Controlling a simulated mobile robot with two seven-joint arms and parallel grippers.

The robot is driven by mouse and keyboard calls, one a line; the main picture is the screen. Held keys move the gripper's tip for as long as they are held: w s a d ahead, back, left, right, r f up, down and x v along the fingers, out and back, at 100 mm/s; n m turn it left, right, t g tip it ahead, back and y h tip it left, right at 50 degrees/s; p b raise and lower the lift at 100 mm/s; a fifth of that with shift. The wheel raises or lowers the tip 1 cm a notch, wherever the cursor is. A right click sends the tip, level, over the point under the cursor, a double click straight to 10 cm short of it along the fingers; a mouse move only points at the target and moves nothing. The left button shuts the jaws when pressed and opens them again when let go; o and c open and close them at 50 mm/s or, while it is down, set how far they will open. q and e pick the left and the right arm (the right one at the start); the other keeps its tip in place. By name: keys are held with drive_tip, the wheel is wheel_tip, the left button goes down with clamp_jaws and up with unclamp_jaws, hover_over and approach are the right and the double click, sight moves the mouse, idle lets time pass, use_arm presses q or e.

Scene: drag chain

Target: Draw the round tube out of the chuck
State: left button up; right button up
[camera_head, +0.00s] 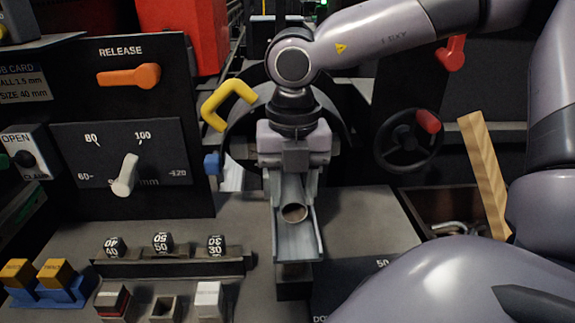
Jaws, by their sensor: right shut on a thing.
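The round tube (294,212) shows its open end toward me, just below my right gripper (292,190). My right gripper comes down from above and is shut on the tube; its fingers hide much of the tube's side. The chuck (340,125) is the dark round housing behind the gripper, largely covered by my wrist. I cannot see whether the tube's far end is still inside it. My left gripper is out of view.
A grey trough (298,247) lies under the tube. A yellow handle (228,103) and a blue knob (211,164) stand left of the chuck. The panel has an orange release lever (130,75) and a dial (126,175). A black handwheel (403,140) and wooden strip (484,170) are right.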

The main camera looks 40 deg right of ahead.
drive_tip(key=shift+s+a+r+b, duration=0.2)
drive_tip(key=shift+s+a+b, duration=0.4)
drive_tip(key=shift+s+a, duration=0.55)
drive_tip(key=shift+s+a+r+b, duration=0.15)
drive_tip(key=shift+s+a+b, duration=0.45)
drive_tip(key=shift+s+a, duration=0.55)
drive_tip(key=shift+s+a+r+b, duration=0.1)
drive_tip(key=shift+s+a+b, duration=0.1)
drive_tip(key=shift+s+a, duration=0.4)
drive_tip(key=shift+s+a+r+b, duration=0.1)
drive_tip(key=shift+s+a+b, duration=0.2)
drive_tip(key=shift+s, duration=0.45)
drive_tip(key=shift+s+a+r+b, duration=0.15)
drive_tip(key=shift+s+a, duration=0.3)
drive_tip(key=shift+s, duration=0.25)
drive_tip(key=o, duration=1.2)
drive_tip(key=shift+o, duration=0.2)
drive_tip(key=shift+f, duration=0.1)
